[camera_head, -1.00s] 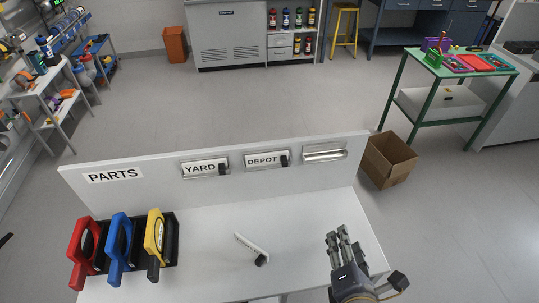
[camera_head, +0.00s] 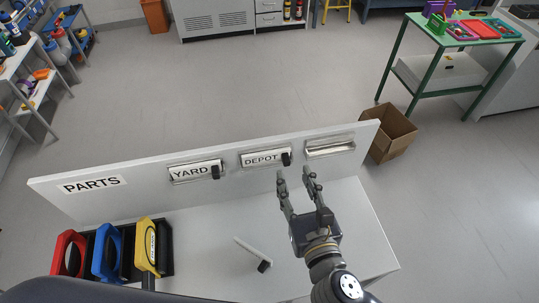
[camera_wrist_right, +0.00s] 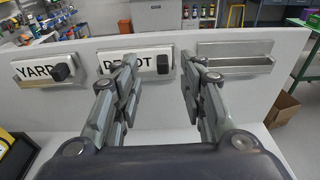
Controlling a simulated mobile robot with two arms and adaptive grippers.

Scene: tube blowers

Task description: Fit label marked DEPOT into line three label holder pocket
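The white DEPOT label (camera_head: 261,158), with a black knob at its right end, sits in the middle metal holder on the white backboard. The right wrist view shows it too (camera_wrist_right: 149,63), partly hidden behind a finger. The rightmost holder, the third pocket (camera_head: 330,147), is empty; it also shows in the right wrist view (camera_wrist_right: 235,64). My right gripper (camera_head: 294,178) is open and empty, fingers pointing at the board, just below and right of the DEPOT label. In the right wrist view its fingertips (camera_wrist_right: 160,84) stand wide apart. My left gripper is not in view.
The YARD label (camera_head: 191,171) sits in the left holder. A loose white strip with a black knob (camera_head: 252,249) lies on the white tabletop (camera_head: 210,265). A black rack with red, blue and yellow (camera_head: 147,247) handled items stands at left. A cardboard box (camera_head: 390,134) is beyond the bench.

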